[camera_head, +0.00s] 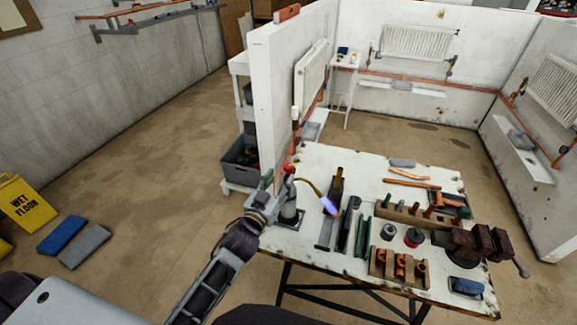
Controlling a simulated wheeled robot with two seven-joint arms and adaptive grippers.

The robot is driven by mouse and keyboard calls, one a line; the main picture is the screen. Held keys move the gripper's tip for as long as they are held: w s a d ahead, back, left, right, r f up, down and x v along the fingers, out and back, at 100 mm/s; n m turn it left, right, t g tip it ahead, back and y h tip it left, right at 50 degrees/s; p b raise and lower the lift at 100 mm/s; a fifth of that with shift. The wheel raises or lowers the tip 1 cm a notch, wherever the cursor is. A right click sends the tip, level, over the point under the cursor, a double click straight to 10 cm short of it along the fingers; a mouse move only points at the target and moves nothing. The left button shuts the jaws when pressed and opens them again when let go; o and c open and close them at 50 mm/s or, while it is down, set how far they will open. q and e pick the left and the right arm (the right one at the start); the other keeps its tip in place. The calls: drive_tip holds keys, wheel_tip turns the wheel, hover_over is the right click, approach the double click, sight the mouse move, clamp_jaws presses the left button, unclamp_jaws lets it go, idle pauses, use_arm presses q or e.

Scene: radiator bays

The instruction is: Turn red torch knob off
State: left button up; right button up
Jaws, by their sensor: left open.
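The torch stands upright at the left edge of the white worktable (350,160). Its grey canister (288,211) is partly hidden by my gripper. The small red knob (290,169) is at the top of the torch. A curved brass tube (308,184) runs right from the top and ends in a blue-purple flame (329,206). My left gripper (271,191) is open, just left of the torch and a little below the knob. I cannot tell whether it touches the torch. My right gripper is out of view.
Right of the flame are dark trays, a wooden rack (398,268) with copper fittings, rolls, and a rusty vise (478,244). A white partition wall (276,100) stands behind the torch, with a grey crate (240,157) beside it. A yellow wet-floor sign (24,203) stands at left.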

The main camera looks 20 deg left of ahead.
sight(286, 169)
use_arm(q)
drive_tip(key=shift+w+d+p, duration=0.15)
drive_tip(key=shift+w+p, duration=0.15)
drive_tip(key=shift+w, duration=1)
drive_tip(key=shift+w+d+p, duration=0.15)
drive_tip(key=shift+w+p, duration=0.15)
drive_tip(key=shift+w, duration=0.95)
drive_tip(key=shift+w+r, duration=0.1)
drive_tip(key=shift+w, duration=0.5)
drive_tip(key=shift+w+d, duration=0.15)
drive_tip(key=shift+w, duration=0.4)
drive_tip(key=c, duration=1)
drive_tip(key=shift+c, duration=0.2)
